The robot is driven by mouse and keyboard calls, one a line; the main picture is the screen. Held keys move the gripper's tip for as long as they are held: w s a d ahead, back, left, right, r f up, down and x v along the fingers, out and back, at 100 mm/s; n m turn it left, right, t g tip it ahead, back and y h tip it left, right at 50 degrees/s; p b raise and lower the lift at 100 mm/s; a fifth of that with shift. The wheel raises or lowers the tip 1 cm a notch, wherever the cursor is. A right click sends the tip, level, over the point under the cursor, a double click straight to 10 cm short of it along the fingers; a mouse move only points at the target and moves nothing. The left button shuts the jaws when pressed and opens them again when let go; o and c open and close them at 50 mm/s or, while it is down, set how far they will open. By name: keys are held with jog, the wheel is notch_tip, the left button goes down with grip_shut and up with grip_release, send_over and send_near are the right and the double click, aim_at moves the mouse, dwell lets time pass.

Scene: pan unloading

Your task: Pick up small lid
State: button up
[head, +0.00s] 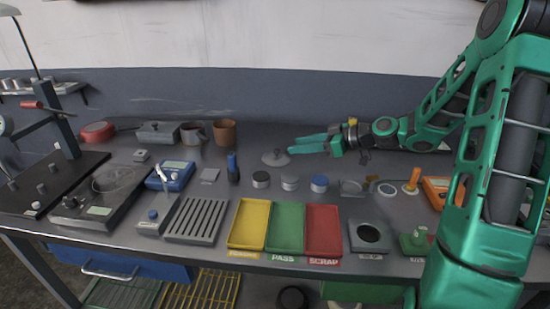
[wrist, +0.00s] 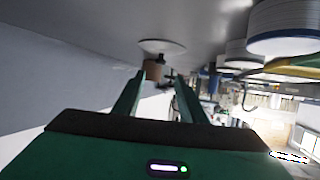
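The small lid (head: 277,158) is a grey disc with a dark knob on top, lying flat on the bench in the middle of the back half. My gripper (head: 292,145) reaches in from the right, its fingers pointing left, just to the right of the lid's knob. In the wrist view, which looks upside down, the lid (wrist: 161,45) lies ahead of my gripper (wrist: 160,77), beyond the fingertips. The two fingers are apart with nothing between them. Whether a fingertip touches the lid cannot be told.
A brown mug (head: 225,132) and a grey-red mug (head: 192,133) stand behind and left. Several small round containers, one blue-topped (head: 320,184), line up in front of the lid. Yellow (head: 248,223), green (head: 285,227) and red (head: 323,230) trays lie at the front.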

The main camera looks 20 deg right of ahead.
aim_at(278, 150)
jog(key=x, duration=0.4)
jog(key=shift+w+a+f, duration=0.15)
jog(key=shift+f+x, duration=0.2)
jog(key=shift+x, duration=1.1)
jog(key=shift+f+x, duration=0.15)
jog(key=shift+x, duration=1.2)
jog(key=shift+c, duration=0.7)
jog(key=shift+d, duration=0.2)
grip_shut()
